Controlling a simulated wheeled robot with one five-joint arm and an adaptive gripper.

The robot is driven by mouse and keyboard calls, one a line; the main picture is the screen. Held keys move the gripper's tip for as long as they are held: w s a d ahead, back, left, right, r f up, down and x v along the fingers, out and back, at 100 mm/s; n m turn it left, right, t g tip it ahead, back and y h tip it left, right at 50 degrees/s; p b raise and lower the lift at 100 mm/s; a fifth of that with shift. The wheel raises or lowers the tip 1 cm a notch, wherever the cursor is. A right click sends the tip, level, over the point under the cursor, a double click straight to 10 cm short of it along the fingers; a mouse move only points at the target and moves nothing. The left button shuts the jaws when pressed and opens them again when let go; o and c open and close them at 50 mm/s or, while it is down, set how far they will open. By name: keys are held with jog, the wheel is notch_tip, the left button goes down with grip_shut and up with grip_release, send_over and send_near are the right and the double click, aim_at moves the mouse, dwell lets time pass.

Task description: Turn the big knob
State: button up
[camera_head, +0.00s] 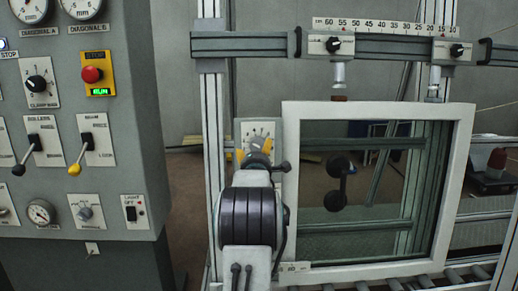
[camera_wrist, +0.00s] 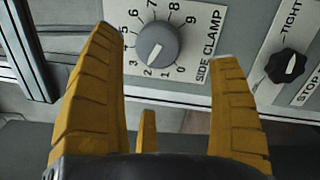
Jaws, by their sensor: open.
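A large round grey knob (camera_wrist: 158,45) sits on a white dial plate (camera_wrist: 205,25) marked SIDE CLAMP in the wrist view. Its white pointer is turned to about the 2. My gripper (camera_wrist: 165,50) is open, with its yellow fingers spread left and right below and beside the knob. The fingers look apart from it; their exact distance is hard to judge. In the head view the dial plate (camera_head: 247,128) shows behind my gripper (camera_head: 254,152), and my arm hides much of it.
A smaller black knob (camera_wrist: 287,66) marked TIGHT and STOP is to the right. In the head view, a grey control cabinet (camera_head: 120,180) with levers and a red button (camera_head: 92,74) stands left. A white-framed window (camera_head: 375,108) stands right of my arm, above rollers (camera_head: 400,284).

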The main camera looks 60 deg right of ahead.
aim_at(257, 148)
jog(key=shift+w+d+f+n+b, duration=0.1)
jog(key=shift+w+d+n+b, duration=0.35)
jog(key=shift+d, duration=0.25)
jog(key=shift+w+d+r+n+b, duration=0.1)
jog(key=shift+w+d+n+b, duration=0.3)
jog(key=shift+d, duration=0.25)
jog(key=shift+w+d+f+n+b, duration=0.1)
jog(key=shift+w+d+n+b, duration=0.25)
jog(key=shift+d+b, duration=0.25)
jog(key=shift+p+x, duration=0.3)
jog(key=shift+x, duration=1)
jog(key=shift+d, duration=0.1)
jog(key=c, duration=1.2)
